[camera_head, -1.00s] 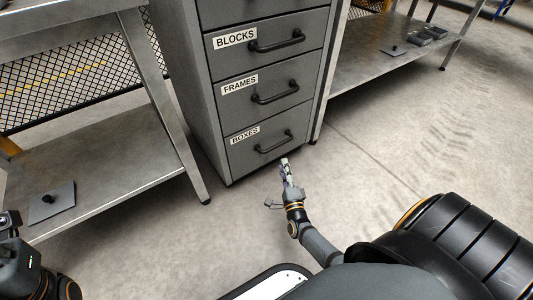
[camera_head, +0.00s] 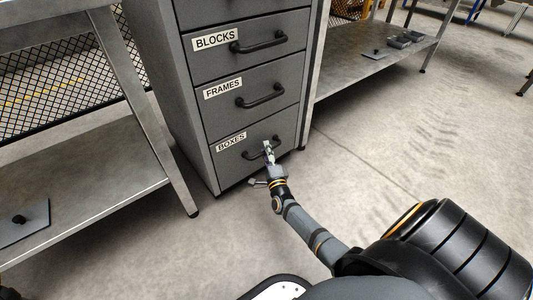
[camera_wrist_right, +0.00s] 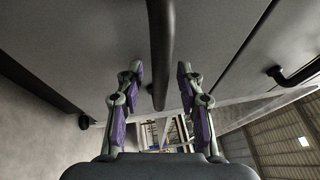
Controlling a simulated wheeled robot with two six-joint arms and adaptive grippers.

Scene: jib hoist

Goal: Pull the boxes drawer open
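The boxes drawer (camera_head: 232,165) is the lowest labelled drawer of a grey cabinet, and its front looks flush with the cabinet, so it appears shut. Its black bar handle (camera_head: 250,155) is partly hidden by my right gripper (camera_head: 268,148), which is at the handle's right part in the head view. In the right wrist view, the dark handle bar (camera_wrist_right: 160,45) runs between the two fingers of the right gripper (camera_wrist_right: 159,70). The fingers are open, with a visible gap on both sides of the bar. My left gripper is out of view.
The frames drawer (camera_head: 225,110) and blocks drawer (camera_head: 220,60) sit above, both appearing shut. A metal bench (camera_head: 75,185) stands close on the left, another bench (camera_head: 345,80) on the right. The floor (camera_head: 370,160) in front and to the right is clear.

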